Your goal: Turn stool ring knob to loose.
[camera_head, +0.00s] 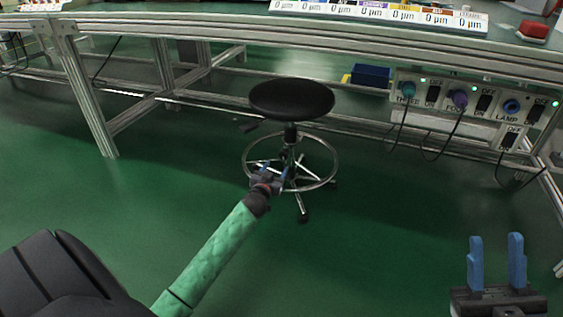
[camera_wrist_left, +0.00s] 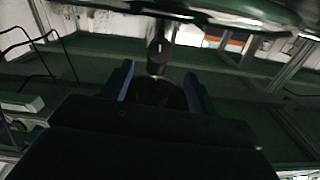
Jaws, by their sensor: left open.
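The stool has a round black seat (camera_head: 291,98) on a dark central column, with a chrome foot ring (camera_head: 331,178) around its lower part. My left gripper (camera_head: 273,175) is at the near side of the ring, close to the column. It is open. In the left wrist view, a dark knob-like part with a pale mark (camera_wrist_left: 158,57) shows ahead, between the open blue fingers of my left gripper (camera_wrist_left: 160,85). I cannot tell whether they touch it. The knob is too small to make out in the head view. My right gripper (camera_head: 496,262) is open and empty at the lower right, away from the stool.
A long workbench (camera_head: 225,30) with metal legs stands behind the stool. A panel of switches and coloured plugs (camera_head: 470,100) with hanging cables is under the bench at right. A blue bin (camera_head: 371,75) sits behind the stool. The green floor in front is clear.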

